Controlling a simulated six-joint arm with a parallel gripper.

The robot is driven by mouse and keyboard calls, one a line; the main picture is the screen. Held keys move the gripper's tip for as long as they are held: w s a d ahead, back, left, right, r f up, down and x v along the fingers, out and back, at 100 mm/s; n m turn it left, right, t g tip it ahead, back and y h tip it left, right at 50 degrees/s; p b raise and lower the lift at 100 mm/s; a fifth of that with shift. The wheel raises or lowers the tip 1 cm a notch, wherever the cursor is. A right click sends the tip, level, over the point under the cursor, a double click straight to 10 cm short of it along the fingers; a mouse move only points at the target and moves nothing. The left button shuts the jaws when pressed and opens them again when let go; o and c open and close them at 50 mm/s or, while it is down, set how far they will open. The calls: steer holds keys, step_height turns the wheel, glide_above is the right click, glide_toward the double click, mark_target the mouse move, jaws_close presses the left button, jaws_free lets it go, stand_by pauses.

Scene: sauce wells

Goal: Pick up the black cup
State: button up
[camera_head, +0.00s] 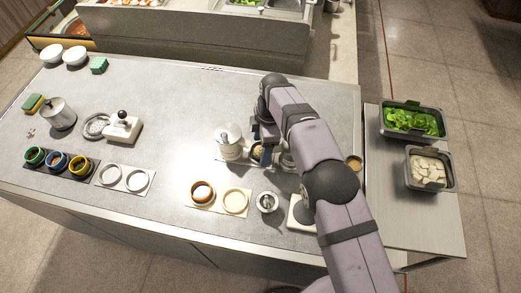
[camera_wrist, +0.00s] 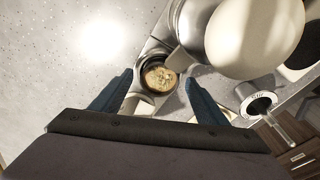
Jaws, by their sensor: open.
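A dark-rimmed round cup (camera_wrist: 158,76) with pale, speckled contents shows in the wrist view, and it looks like the black cup. It sits upright in a light holder, between the two blue fingers of my gripper (camera_wrist: 160,84). The fingers are spread apart, one on each side of it, and I cannot tell whether they touch it. In the head view the same cup (camera_head: 258,153) is partly hidden by my gripper (camera_head: 264,158), which is lowered beside a metal canister.
The metal canister (camera_head: 229,142) stands close on the cup's left. A small metal pot (camera_head: 267,203) and a two-well holder (camera_head: 217,199) are nearer the front edge. Several coloured cups (camera_head: 57,161) stand at far left. The counter's back middle is clear.

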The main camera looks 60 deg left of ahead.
steer(key=c, duration=1.2)
steer(key=shift+o, duration=0.2)
steer(key=shift+r, duration=0.15)
steer(key=shift+r+b, duration=0.4)
steer(key=shift+r, duration=0.1)
step_height(320, 180, up, 17)
steer(key=p, duration=0.3)
steer(key=shift+f+p, duration=0.15)
steer(key=shift+p, duration=0.25)
